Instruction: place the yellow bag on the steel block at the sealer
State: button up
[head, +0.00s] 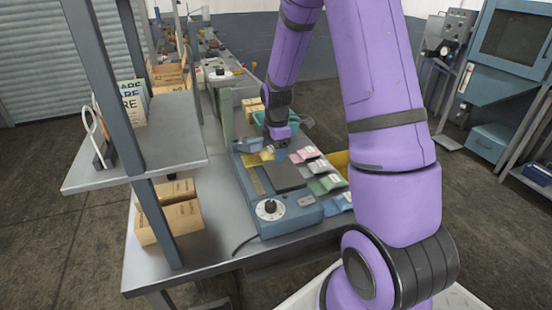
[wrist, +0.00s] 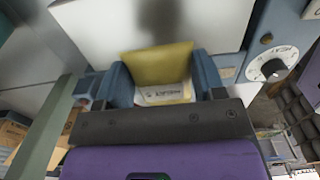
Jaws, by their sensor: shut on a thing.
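The yellow bag (wrist: 160,63) is between the two fingers of my gripper (wrist: 163,84) in the wrist view. A white label with dark print shows on its lower part. My gripper is shut on it. The bag overlaps the near edge of the steel block (wrist: 95,28), a smooth grey plate. Whether the bag touches the block cannot be told. In the head view, my gripper (head: 280,146) points down at the far end of the blue sealer (head: 292,222), behind its dark flat block (head: 285,176). A yellow patch shows just left of the gripper there.
The sealer's dial (head: 270,208) is at its near end. Pink, white and green bags (head: 318,167) lie along its right side. A teal bin (head: 262,119) stands behind my gripper. Cardboard boxes (head: 176,220) and a shelf (head: 150,160) stand at the left.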

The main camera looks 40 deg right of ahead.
aim_at(276, 167)
jog(key=shift+a+f, duration=0.1)
jog(key=shift+f, duration=1.65)
jog(key=shift+f, duration=0.5)
jog(key=o, duration=1.1)
jog(key=shift+c, duration=0.2)
